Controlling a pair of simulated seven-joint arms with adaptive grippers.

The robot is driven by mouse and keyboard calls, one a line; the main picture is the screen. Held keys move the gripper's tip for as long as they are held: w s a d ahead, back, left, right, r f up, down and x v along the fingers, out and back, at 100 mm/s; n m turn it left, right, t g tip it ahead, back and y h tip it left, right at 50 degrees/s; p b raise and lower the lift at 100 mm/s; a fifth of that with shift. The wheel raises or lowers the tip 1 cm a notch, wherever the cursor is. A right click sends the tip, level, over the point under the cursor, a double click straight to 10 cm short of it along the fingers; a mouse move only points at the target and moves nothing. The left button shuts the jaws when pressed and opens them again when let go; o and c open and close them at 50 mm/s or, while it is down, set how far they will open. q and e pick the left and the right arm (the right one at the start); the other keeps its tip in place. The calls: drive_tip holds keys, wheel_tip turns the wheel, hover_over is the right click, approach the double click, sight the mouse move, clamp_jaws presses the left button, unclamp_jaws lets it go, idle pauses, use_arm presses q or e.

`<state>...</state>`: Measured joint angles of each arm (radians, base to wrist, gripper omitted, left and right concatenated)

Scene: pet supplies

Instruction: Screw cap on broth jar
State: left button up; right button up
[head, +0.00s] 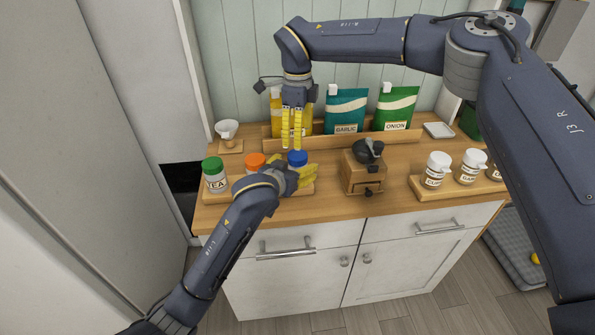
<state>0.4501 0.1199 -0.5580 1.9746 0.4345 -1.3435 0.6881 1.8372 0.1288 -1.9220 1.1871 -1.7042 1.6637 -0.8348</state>
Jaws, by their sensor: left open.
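Three jars stand on a wooden tray (218,201) at the counter's left: one with a green cap (212,164), one with an orange cap (255,161), one with a blue cap (297,158). My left arm hides most of the last two, and I cannot read which is broth. My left gripper (304,176) is open beside the blue-capped jar, low on its right side. My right gripper (292,146) points down with its yellow fingertips close above or behind the blue cap. Whether it touches the cap, or how far it is open, I cannot tell.
Behind stand a yellow pouch (276,112), a garlic pouch (345,108) and an onion pouch (395,108). A grinder (364,168) stands right of the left gripper. Several white-capped jars (437,168) fill the right tray. A white funnel-like item (227,129) sits back left.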

use_arm(q)
drive_tip(key=shift+x, duration=1.1)
